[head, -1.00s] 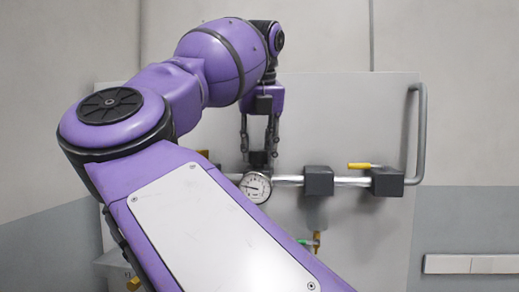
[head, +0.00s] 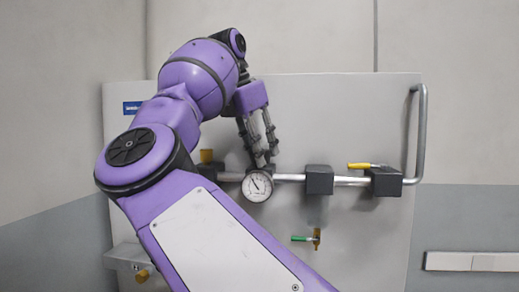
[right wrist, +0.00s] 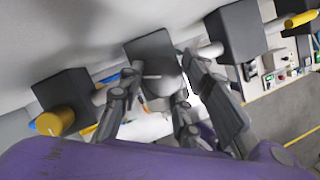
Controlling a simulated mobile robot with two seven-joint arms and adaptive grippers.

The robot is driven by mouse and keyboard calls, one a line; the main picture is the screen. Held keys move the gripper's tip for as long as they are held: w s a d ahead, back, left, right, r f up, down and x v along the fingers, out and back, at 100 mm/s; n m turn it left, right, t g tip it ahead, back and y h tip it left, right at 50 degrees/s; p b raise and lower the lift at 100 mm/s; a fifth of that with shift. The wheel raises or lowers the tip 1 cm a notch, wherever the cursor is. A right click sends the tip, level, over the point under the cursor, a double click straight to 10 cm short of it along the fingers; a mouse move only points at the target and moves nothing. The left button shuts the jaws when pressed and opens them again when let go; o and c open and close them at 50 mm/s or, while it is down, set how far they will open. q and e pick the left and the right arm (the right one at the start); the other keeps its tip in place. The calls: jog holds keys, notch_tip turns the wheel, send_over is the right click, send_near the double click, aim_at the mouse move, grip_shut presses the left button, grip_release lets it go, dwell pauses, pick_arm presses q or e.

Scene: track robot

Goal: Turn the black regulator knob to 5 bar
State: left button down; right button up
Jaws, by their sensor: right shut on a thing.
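My right gripper (head: 263,162) is shut on the black regulator knob, which it mostly hides in the head view. In the right wrist view the knob (right wrist: 168,83) shows as a dark round cap with a pale line on it, in front of a dark block (right wrist: 150,48), with the fingers (right wrist: 160,98) on either side. Just below the gripper, the round white gauge (head: 257,186) shows its black needle pointing up and to the left. Its numbers are too small to read. My left gripper is not in view.
A silver pipe (head: 290,177) runs right from the gauge to a dark block (head: 319,180) and a yellow-handled valve (head: 362,165). A green lever (head: 302,238) is below. A grey bar (head: 421,130) edges the panel (head: 340,110) at right.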

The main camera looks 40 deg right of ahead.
jog(key=m, duration=0.1)
jog(key=m+g, duration=0.1)
jog(key=shift+w+m, duration=0.2)
jog(key=shift+m, duration=0.1)
jog(key=m+g, duration=0.1)
jog(key=m, duration=0.2)
jog(key=shift+d+r, duration=0.1)
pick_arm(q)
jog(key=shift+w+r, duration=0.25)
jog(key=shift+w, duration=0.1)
pick_arm(e)
jog(key=shift+w+m+y, duration=0.1)
jog(key=shift+m+y, duration=0.2)
jog(key=shift+m, duration=0.3)
jog(key=shift+g, duration=0.3)
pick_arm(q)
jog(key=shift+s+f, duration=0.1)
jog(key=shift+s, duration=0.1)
pick_arm(e)
jog(key=o, duration=0.9)
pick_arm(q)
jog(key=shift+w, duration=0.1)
pick_arm(e)
jog(key=shift+o, duration=0.6)
jog(key=shift+w+d, duration=0.1)
jog(key=shift+w, duration=0.1)
jog(key=shift+s, duration=0.1)
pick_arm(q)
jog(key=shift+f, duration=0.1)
